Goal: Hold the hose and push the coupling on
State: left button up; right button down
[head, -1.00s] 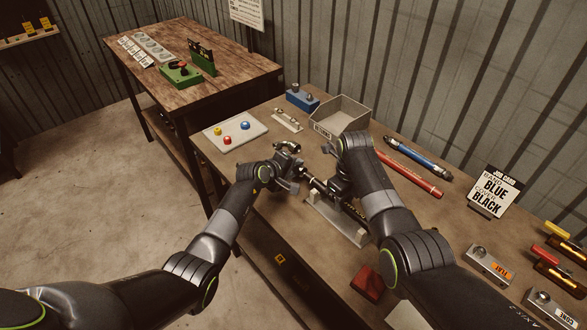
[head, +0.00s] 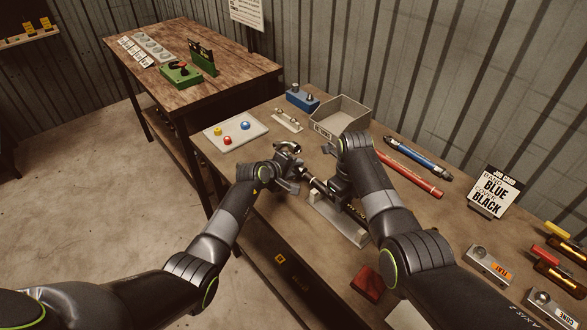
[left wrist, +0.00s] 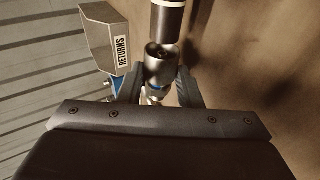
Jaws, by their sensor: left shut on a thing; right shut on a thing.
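My left gripper (head: 294,170) is shut on a metal coupling, whose fingers also show in the left wrist view (left wrist: 160,92). The coupling (left wrist: 159,66) is a silver cylinder with a blue ring, its open mouth facing the hose. The black hose (left wrist: 168,22) with a pale band has its end just beyond that mouth, nearly in line; it looks slightly apart. In the head view the hose (head: 354,211) lies along a grey stand (head: 338,228). My right gripper (head: 338,187) is shut on the hose; its fingers are largely hidden by the arm.
A RETURNS bin (head: 341,114), a blue block (head: 302,98) and a white tray (head: 236,132) with coloured knobs stand behind. Red (head: 411,175) and blue (head: 418,157) hoses lie at right. A job card (head: 494,191) reads band blue, cover black. A red block (head: 368,284) sits in front.

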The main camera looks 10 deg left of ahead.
aim_at(305, 176)
pick_arm(q)
jog(key=shift+s+d, duration=0.5)
jog(key=shift+d, duration=0.2)
jog(key=shift+s+d, duration=0.2)
jog(key=shift+d, duration=0.1)
jog(key=shift+s+d, duration=0.55)
jog(key=shift+d, duration=0.25)
pick_arm(e)
jog(key=shift+a, duration=0.1)
pick_arm(q)
jog(key=o, duration=1.1)
jog(key=shift+a, duration=0.1)
jog(key=shift+s+a+r, duration=0.3)
jog(key=shift+s+r, duration=0.1)
jog(key=shift+s, duration=0.15)
jog(key=v, duration=1)
jog(key=shift+s+r, duration=0.2)
